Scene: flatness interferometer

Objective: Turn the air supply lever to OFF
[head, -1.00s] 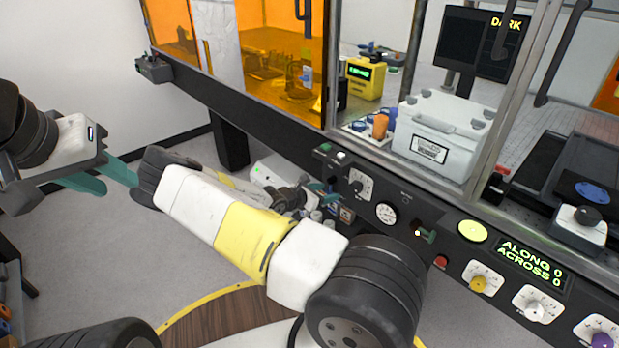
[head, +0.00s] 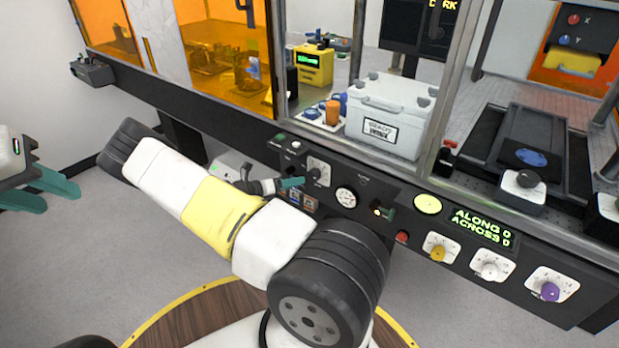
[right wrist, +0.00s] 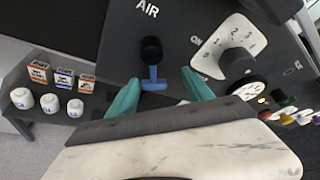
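The air supply lever is a black hub with a blue handle (right wrist: 153,80) under the word AIR in the right wrist view. Its handle points down in that picture. My right gripper (right wrist: 161,92) is open, with one teal finger on each side of the handle. I see gaps on both sides and cannot tell any contact. In the head view the right gripper (head: 291,183) is at the front panel, mostly behind my own arm, and the lever is hard to make out. My left gripper (head: 45,193) is open and empty at the far left, away from the panel.
A white dial with a black knob (right wrist: 238,64) sits close to the right of the lever. A pressure gauge (head: 346,198) and coloured knobs continue along the panel. A small shelf with boxes (right wrist: 60,78) and white jars stands to the left in the right wrist view.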

